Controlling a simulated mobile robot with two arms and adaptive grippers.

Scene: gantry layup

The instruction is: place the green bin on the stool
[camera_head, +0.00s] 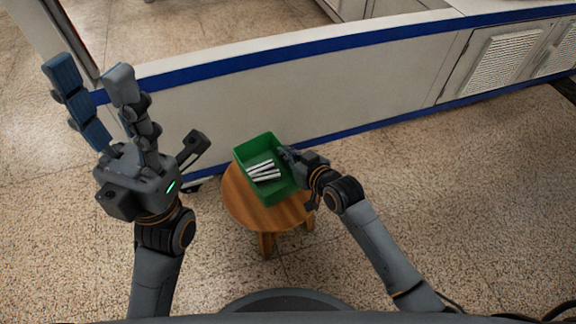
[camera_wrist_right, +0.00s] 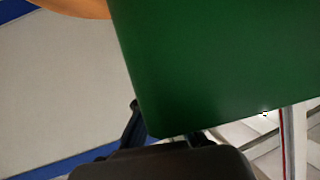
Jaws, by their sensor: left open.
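The green bin (camera_head: 285,190) holds several white sticks (camera_head: 263,172) and appears over the round wooden stool (camera_head: 237,202). I cannot tell whether its base touches the seat. My right gripper (camera_head: 289,155) is at the bin's right wall and appears shut on its rim. In the right wrist view the bin's green wall (camera_wrist_right: 220,65) fills much of the picture, and a strip of the stool (camera_wrist_right: 80,7) shows at the top left. The fingertips are partly hidden there. My left gripper (camera_head: 92,88) is open and empty, raised to the left of the stool.
A long white cabinet wall with blue stripes (camera_head: 340,90) runs just behind the stool. Louvred vents (camera_head: 503,62) are at its right. The speckled floor (camera_head: 480,230) is clear to the right of the stool.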

